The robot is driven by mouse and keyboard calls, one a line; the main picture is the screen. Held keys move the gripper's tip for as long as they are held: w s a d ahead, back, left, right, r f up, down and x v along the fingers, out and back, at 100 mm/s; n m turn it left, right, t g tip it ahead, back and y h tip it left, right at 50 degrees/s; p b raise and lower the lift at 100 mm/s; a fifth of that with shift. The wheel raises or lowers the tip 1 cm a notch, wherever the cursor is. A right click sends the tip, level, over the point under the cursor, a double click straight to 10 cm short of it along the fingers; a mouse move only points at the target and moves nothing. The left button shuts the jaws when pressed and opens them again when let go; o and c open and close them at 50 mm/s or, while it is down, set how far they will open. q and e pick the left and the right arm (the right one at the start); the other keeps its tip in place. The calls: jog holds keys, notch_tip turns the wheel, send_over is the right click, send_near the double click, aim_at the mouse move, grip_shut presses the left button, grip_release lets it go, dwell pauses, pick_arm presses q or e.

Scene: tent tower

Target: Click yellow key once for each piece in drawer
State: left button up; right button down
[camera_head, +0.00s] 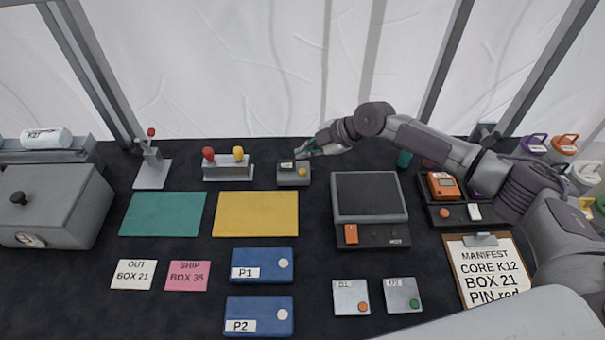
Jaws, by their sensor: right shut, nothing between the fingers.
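A small grey box (294,176) stands at the back middle of the table. It has a small dark display and a yellow key (302,171) on its top. My right gripper (303,151) is shut and empty, just above and behind this box. I cannot tell whether its fingertips touch the box. Its arm reaches in from the right. No open drawer and no loose pieces in one can be made out. Two blue boxes, labelled P1 (262,257) and P2 (259,327), lie at the front middle. My left gripper is not in view.
A two-lever stand (228,172) is left of the grey box. Green (162,214) and yellow (256,214) mats lie in front. A screen device (371,205) stands to the right. A clipboard (490,270) lies at the right, a grey chest (55,206) at the left.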

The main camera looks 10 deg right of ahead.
aim_at(295, 170)
notch_tip(295, 170, down, 4)
jog(key=b, duration=0.3)
dwell(1.2)
jog(key=shift+f+b, duration=0.4)
jog(key=shift+b, duration=0.1)
jog(key=shift+f+b, duration=0.55)
jog(key=shift+b, duration=0.05)
dwell(0.6)
jog(key=shift+r, duration=0.2)
jog(key=shift+r+p, duration=0.5)
jog(key=shift+r, duration=0.25)
jog(key=shift+r, duration=0.1)
